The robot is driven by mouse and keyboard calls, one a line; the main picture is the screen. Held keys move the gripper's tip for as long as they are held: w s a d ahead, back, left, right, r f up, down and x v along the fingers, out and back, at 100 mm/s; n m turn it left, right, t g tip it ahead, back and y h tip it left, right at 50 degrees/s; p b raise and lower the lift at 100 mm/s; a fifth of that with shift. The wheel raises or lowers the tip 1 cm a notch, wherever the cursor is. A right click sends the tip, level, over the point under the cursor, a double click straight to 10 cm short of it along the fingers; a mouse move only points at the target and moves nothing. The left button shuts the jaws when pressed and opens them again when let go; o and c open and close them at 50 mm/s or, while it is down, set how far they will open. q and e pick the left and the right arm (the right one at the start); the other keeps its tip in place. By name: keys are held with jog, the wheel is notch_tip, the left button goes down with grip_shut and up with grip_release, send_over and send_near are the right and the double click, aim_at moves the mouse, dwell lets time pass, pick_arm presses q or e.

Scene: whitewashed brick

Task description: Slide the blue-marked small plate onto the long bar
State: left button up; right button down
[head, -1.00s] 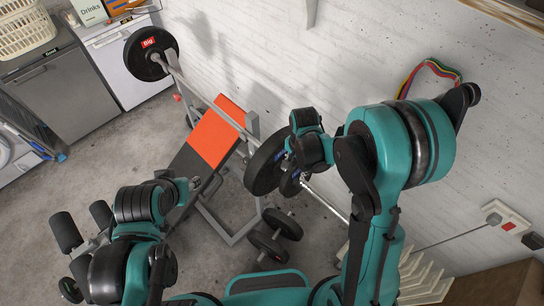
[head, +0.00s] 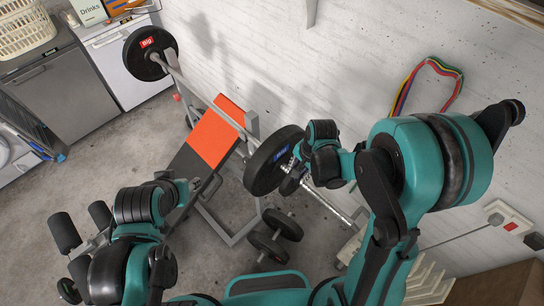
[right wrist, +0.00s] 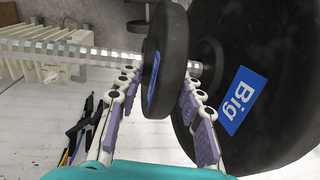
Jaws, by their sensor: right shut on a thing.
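The long bar (head: 327,203) lies across the bench's uprights, its near end reaching to the lower right. The small plate (head: 290,180) is dark, and in the right wrist view (right wrist: 166,60) it is around the bar, with bar showing on both sides. A sliver of its blue mark shows there. My right gripper (right wrist: 158,108) is shut on the small plate, one finger on either side. A big plate with a blue "Big" label (right wrist: 250,95) is beside it, further in on the bar. A gap separates the plates. My left gripper (head: 196,184) is low at left, its fingers unclear.
A big red-marked plate (head: 150,53) is on the bar's far end. The orange and black bench (head: 215,135) stands below the bar. A dumbbell (head: 275,240) lies on the floor. The white brick wall (head: 390,50) runs close behind, with coloured bands (head: 430,85) hanging on it.

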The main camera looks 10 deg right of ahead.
jog(key=shift+w+a, duration=0.1)
jog(key=shift+w, duration=0.05)
jog(key=shift+w+a, duration=0.1)
jog(key=shift+w, duration=0.05)
jog(key=shift+w+a, duration=0.35)
jog(key=shift+w, duration=0.1)
jog(key=shift+w+a+b, duration=0.3)
jog(key=shift+w+a, duration=0.25)
jog(key=shift+w, duration=0.2)
jog(key=c, duration=1.4)
grip_release()
jog(key=o, duration=0.5)
jog(key=shift+d, duration=0.1)
jog(key=shift+w, duration=0.15)
jog(key=r, duration=0.4)
jog(key=s+d+r, duration=0.1)
jog(key=r, duration=0.2)
jog(key=s+r, duration=0.1)
jog(key=r, duration=0.3)
jog(key=shift+d+r, duration=0.3)
jog(key=shift+r, duration=0.05)
